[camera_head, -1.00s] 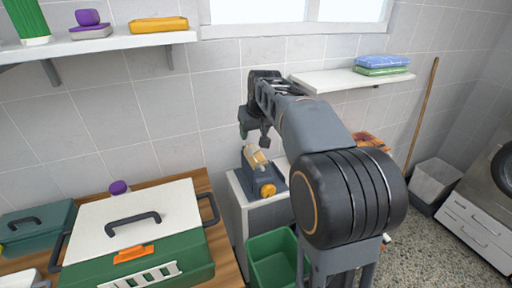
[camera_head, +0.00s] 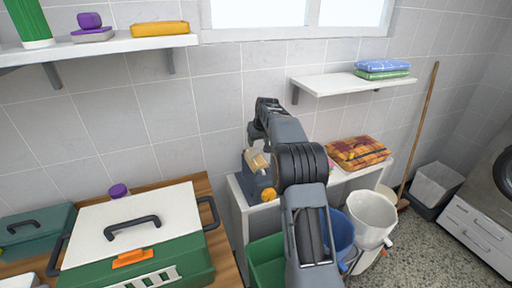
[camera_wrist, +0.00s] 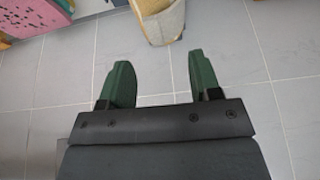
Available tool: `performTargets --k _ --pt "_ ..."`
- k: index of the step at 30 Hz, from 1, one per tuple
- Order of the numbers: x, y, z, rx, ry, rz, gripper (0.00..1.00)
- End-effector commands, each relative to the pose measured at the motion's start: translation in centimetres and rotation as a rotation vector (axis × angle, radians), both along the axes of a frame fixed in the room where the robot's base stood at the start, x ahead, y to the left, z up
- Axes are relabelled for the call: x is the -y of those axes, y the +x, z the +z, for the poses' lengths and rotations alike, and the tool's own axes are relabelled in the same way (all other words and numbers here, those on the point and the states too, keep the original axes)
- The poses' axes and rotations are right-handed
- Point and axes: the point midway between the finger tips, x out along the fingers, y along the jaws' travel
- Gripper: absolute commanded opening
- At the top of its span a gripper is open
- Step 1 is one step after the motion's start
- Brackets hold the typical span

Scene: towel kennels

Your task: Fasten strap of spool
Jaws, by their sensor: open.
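The spool (camera_head: 258,160) is a cream-coloured roll on a dark grey stand with an orange knob (camera_head: 269,194), on a white ledge by the wall. A cream and tan piece that looks like the spool shows at the top of the wrist view (camera_wrist: 160,18), cut off by the frame edge. My gripper (camera_wrist: 161,78) has two green fingers, spread apart with nothing between them. The spool piece lies beyond the fingertips, apart from them. In the head view my wrist is above and beside the spool, and my fingers are hard to make out. I cannot make out the strap.
A green toolbox (camera_head: 140,245) with a white lid stands on the wooden top at left. A plaid folded cloth (camera_head: 358,152) lies right of my arm. A white bucket (camera_head: 371,215) and a blue bucket (camera_head: 337,228) stand below. A wall shelf (camera_head: 350,82) is above.

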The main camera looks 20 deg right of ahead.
Motion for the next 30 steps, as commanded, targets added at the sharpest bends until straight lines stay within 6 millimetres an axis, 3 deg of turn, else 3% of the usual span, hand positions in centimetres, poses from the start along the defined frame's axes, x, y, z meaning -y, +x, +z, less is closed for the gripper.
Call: performTargets --k 10,24,30 --pt "-0.1 1.7 -4.1 -0.001 0.001 0.000 0.58" --pt "-0.1 2.1 -5.0 0.001 0.000 0.000 0.58" --pt "-0.1 2.1 -5.0 0.001 0.000 0.000 0.39"
